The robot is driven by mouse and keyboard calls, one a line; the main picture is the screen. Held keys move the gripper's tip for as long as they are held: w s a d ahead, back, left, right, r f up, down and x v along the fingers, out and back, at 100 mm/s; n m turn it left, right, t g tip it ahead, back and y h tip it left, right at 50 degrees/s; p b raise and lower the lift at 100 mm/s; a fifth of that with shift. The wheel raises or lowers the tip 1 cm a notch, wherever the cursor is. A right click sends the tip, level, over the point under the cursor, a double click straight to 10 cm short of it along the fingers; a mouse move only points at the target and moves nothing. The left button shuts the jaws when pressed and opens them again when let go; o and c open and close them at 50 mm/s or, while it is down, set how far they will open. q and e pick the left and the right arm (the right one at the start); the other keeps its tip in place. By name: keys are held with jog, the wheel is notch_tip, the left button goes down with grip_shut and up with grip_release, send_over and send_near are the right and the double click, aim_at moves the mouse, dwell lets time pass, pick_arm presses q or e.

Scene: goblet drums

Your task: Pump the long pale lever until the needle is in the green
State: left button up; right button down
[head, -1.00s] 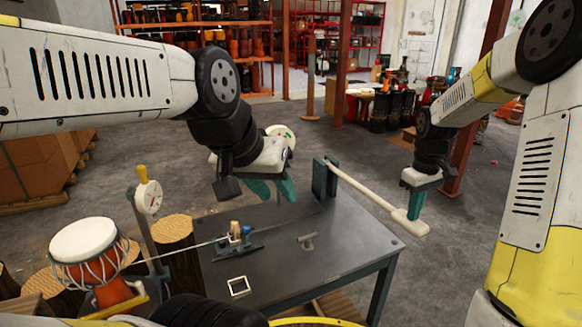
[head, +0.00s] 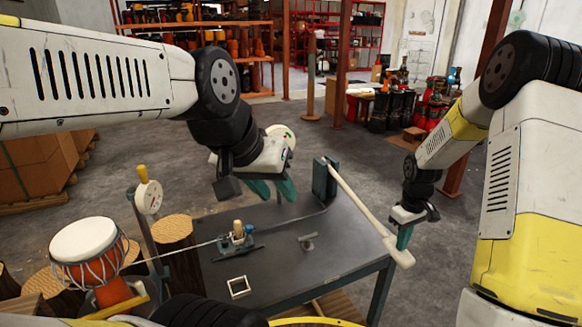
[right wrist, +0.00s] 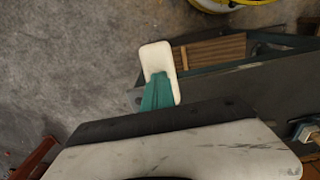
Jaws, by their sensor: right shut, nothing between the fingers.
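The long pale lever (head: 362,205) runs from a dark green post (head: 324,180) on the table to a wide end past the table's right edge, sloping down toward me. My right gripper (head: 404,238) is shut and empty at that end; its fingers overlap the pale end (right wrist: 155,57) in the right wrist view and seem to touch it. The round white gauge (head: 149,197) stands on a grey post at the left; its needle and green zone are too small to read. My left gripper (head: 273,189) is open and empty above the table's back.
The dark table (head: 290,260) bears a small clamp (head: 236,238) with a cord, a grey fitting (head: 307,242) and a white square frame (head: 239,287). An orange goblet drum (head: 88,250) stands left. Open floor lies right of the table.

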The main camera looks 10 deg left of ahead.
jog(key=shift+s+f, duration=0.15)
jog(key=shift+f, duration=0.5)
notch_tip(320, 180, up, 18)
jog(key=shift+s+d+r, duration=0.15)
jog(key=shift+s+d, duration=0.2)
jog(key=shift+d, duration=0.1)
jog(key=s+a+r+m+t, duration=0.1)
jog(key=s+r+m+t, duration=0.2)
jog(key=s+r, duration=0.8)
jog(key=s+a+m+t+y, duration=0.1)
jog(key=s+m+t+y, duration=0.1)
jog(key=s, duration=1)
jog(key=shift+s+a+r+m+t, duration=0.3)
jog(key=shift+a+r+m+t, duration=0.25)
jog(key=shift+m, duration=0.45)
jog(key=shift+d+f, duration=0.1)
jog(key=shift+d, duration=0.1)
